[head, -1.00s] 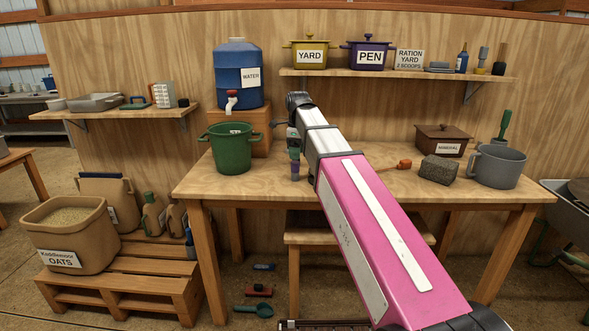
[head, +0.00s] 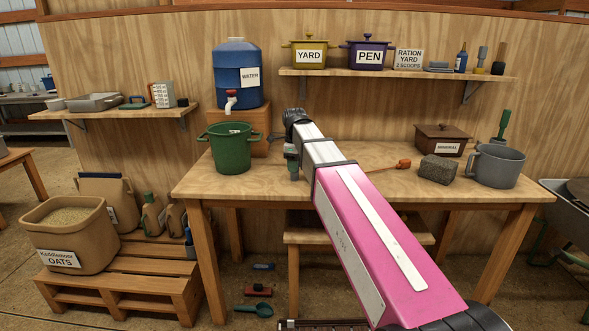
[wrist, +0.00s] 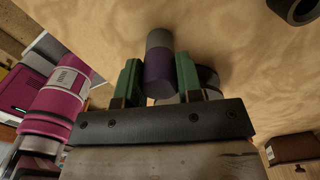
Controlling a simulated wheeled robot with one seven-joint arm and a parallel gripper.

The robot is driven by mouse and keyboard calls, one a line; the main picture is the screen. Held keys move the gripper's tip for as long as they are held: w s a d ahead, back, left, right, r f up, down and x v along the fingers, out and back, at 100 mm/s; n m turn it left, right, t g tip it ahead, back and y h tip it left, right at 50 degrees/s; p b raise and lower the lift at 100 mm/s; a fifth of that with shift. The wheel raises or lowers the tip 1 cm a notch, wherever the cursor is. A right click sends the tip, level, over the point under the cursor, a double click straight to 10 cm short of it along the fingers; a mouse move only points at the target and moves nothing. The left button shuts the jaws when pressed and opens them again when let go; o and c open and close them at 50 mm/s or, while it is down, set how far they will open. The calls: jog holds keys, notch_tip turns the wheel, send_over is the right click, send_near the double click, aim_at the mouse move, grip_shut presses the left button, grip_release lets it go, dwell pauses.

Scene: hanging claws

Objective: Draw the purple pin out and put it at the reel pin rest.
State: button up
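In the wrist view a short cylinder with a grey end and a purple band (wrist: 158,72) lies between the two green fingers of my gripper (wrist: 158,80). I take it for the purple pin. The fingers sit very close on both sides of it; I cannot tell whether they press on it. In the head view my gripper (head: 292,160) points down at the table, left of my pink arm, and the purple band does not show there. A pale round thing (wrist: 207,80) shows partly behind the right finger. I cannot make out the reel pin rest.
The wooden table (head: 390,185) bears a green bucket (head: 232,150) left of my gripper. An orange-ended tool (head: 404,164), a dark block (head: 439,169), a brown box (head: 440,140) and a grey pot (head: 497,165) stand to the right. A blue water barrel (head: 237,75) stands behind.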

jog(key=shift+r, duration=0.2)
jog(key=shift+r, duration=0.6)
notch_tip(320, 180, up, 2)
jog(key=shift+r, duration=0.15)
jog(key=s+a+r, duration=0.7)
jog(key=s+a, duration=0.1)
jog(key=shift+a, duration=0.2)
